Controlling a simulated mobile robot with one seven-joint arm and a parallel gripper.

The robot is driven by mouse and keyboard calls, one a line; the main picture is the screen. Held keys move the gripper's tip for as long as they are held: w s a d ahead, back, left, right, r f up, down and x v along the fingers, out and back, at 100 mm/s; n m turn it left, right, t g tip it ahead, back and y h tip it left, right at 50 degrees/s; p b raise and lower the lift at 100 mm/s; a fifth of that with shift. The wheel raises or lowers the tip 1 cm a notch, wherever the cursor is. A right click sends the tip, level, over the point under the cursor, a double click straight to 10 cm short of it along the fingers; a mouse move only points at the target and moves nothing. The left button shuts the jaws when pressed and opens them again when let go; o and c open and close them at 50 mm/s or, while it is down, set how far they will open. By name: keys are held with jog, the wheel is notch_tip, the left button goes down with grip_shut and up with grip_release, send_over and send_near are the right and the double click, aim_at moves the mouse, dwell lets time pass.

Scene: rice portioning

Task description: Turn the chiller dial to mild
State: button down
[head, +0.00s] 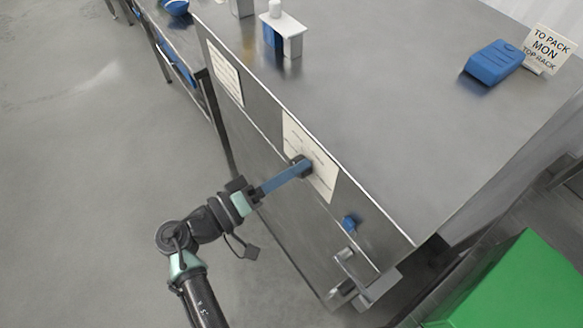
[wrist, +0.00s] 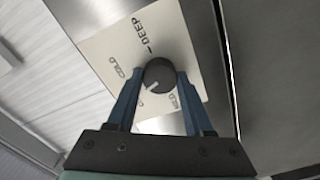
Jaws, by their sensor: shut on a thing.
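The chiller dial (wrist: 158,70) is a round dark knob on a white label plate (wrist: 105,48) in the wrist view. The plate reads DEEP, COLD and MILD; another marking beside my left finger is partly hidden. The dial's white pointer line slants down and left, toward that partly hidden marking, between COLD and MILD. My gripper (wrist: 163,76) is shut on the dial, one blue finger on each side. In the head view my gripper (head: 304,168) reaches the plate (head: 325,178) on the chiller's front, and the dial is mostly hidden by the fingers.
A second printed sheet (head: 225,74) is on the front panel. A blue knob (head: 350,223) and a metal latch (head: 347,265) sit toward the near corner. On the steel top are a blue box (head: 493,62), a TO PACK sign (head: 548,48) and a white-topped holder (head: 283,35).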

jog(key=shift+n+p, duration=3.05)
jog(key=shift+n, duration=4.25)
jog(key=shift+c, duration=1.4)
grip_release()
jog(key=b+v, duration=0.4)
jog(key=v, duration=0.9)
jog(key=shift+b, duration=0.35)
